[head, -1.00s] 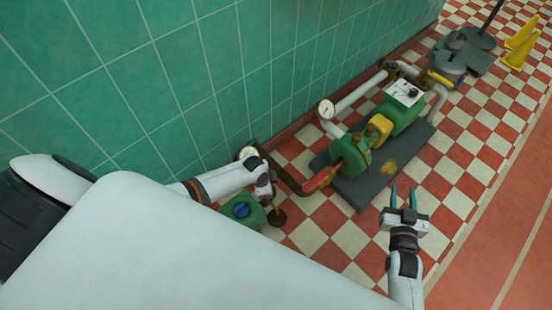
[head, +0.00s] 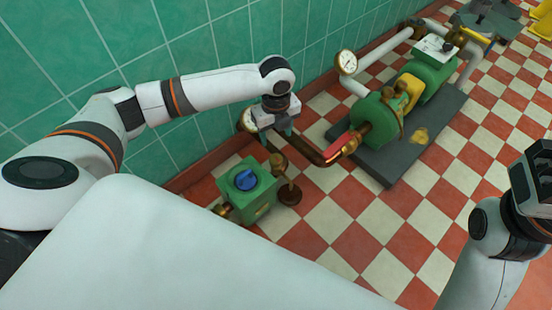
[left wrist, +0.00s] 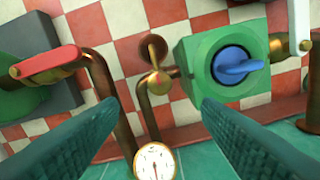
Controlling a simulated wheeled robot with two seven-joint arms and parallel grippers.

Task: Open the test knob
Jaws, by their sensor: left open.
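A blue knob (head: 246,180) sits on a green box (head: 262,205) on the floor by the tiled wall; the knob also shows in the left wrist view (left wrist: 236,66). A brass wing handle (left wrist: 156,62) stands on the pipe beside the box. I cannot tell from a label which one is the test knob. My left gripper (head: 277,135) is open and empty above the pipework, behind the box. In the left wrist view its two fingers are wide apart, with the wing handle and a gauge (left wrist: 155,162) between them. My right gripper (head: 532,178) is at the right edge, fingertips unseen.
A red lever handle (head: 339,147) lies on the pipe toward the green pump (head: 378,118) on its dark base plate (head: 395,165). Another gauge (head: 347,62) is on the white pipe. A white lever (left wrist: 299,25) is beside the green box. The checkered floor in front is clear.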

